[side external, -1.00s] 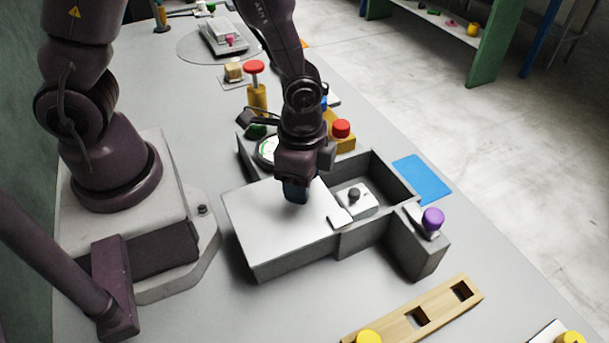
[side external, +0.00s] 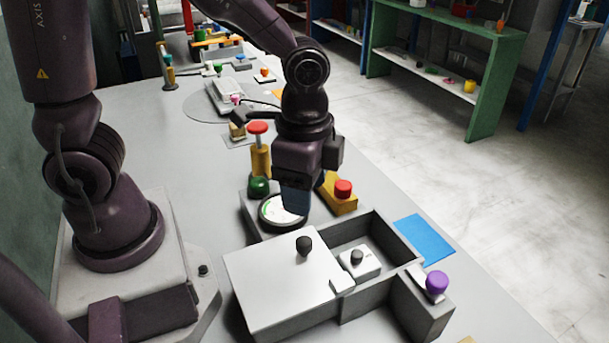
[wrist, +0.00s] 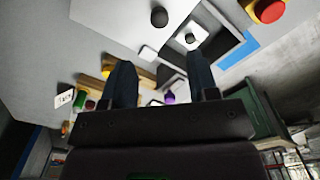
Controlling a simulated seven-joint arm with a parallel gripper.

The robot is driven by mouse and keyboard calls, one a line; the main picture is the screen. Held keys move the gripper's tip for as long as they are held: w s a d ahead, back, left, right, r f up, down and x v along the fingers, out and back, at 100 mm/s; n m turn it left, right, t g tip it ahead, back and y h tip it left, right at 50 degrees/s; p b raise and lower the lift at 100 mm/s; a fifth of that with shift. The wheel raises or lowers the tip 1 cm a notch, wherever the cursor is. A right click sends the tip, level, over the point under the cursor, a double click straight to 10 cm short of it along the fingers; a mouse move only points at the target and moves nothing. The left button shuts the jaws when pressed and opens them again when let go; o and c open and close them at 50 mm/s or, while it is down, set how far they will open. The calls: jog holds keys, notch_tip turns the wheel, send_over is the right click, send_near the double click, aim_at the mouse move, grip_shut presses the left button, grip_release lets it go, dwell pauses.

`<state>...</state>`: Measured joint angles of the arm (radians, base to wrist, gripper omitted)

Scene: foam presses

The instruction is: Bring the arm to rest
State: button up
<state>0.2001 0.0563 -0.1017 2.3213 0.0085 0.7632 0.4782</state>
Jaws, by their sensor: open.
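My gripper (side external: 296,198) hangs above the grey box, near the round white dial (side external: 282,210), with nothing between its fingers. In the wrist view its two dark fingers (wrist: 162,88) stand apart with a gap between them. The grey box (side external: 290,325) has a white lid (side external: 270,276) with a black knob (side external: 304,245) over its left part. The knob is clear of my gripper, and it also shows in the wrist view (wrist: 159,17). The right part of the box is uncovered and holds a small white block with a dark knob (side external: 357,257).
A yellow press with a red top (side external: 258,128) and a yellow block with a red button (side external: 343,189) stand close to my gripper. A purple knob (side external: 437,282) sits at the box's right end. A blue mat (side external: 425,240) lies flat on the table beyond the box.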

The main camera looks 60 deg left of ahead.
jog(key=shift+r, duration=0.85)
jog(key=s+a+r+n+t, duration=0.5)
jog(key=a+r+n, duration=0.3)
jog(key=r, duration=0.3)
jog(key=shift+s+r+n+t, duration=0.3)
jog(key=shift+s+n, duration=0.2)
jog(key=shift+s, duration=0.2)
